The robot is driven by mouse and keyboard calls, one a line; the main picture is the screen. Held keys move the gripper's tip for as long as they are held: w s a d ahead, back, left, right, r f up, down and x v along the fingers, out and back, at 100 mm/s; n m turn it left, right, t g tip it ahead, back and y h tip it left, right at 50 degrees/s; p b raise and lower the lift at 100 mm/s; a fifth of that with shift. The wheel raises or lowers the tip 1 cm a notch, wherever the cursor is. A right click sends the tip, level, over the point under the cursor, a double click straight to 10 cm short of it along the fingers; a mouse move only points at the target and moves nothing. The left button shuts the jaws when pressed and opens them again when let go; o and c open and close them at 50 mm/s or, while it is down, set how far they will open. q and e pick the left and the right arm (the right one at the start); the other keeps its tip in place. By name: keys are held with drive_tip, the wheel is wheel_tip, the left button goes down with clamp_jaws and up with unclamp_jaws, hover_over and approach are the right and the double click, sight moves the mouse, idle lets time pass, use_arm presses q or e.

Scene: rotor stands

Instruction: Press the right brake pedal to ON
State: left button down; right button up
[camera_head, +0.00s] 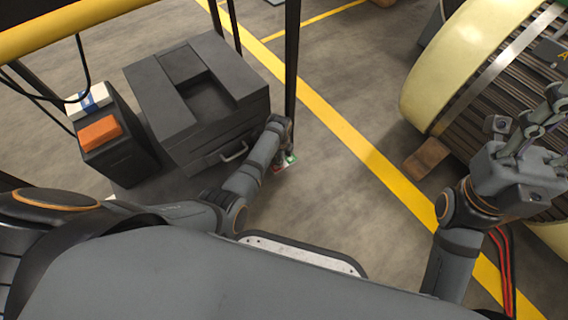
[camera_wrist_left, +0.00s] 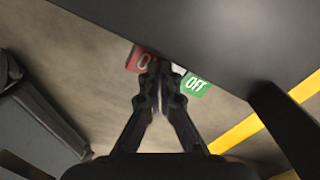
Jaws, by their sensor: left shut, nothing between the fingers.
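A brake pedal with a red plate (camera_wrist_left: 138,60) and a green OFF plate (camera_wrist_left: 195,85) shows at the lower edge of the dark cart in the left wrist view. The red plate's lettering is partly hidden by a finger; an "O" shows. In the head view the green plate (camera_head: 291,159) is small, beside the cart's right front corner. My left gripper (camera_wrist_left: 160,66) is shut and empty, its tips over the gap between the plates. I cannot tell whether they touch the pedal. My right gripper (camera_head: 541,130) is at the right, far from the pedal, its fingertips unclear.
A dark box with an orange block (camera_head: 99,132) stands left. A large rotor (camera_head: 470,65) with a wooden chock (camera_head: 426,158) stands right. Floor between is clear.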

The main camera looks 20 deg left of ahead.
use_arm(q)
drive_tip(key=shift+f, duration=0.25)
wheel_tip(320, 180, up, 4)
drive_tip(key=p, duration=0.5)
drive_tip(key=shift+r, duration=0.2)
wheel_tip(320, 180, up, 3)
drive_tip(key=p, duration=0.3)
drive_tip(key=shift+f, duration=0.15)
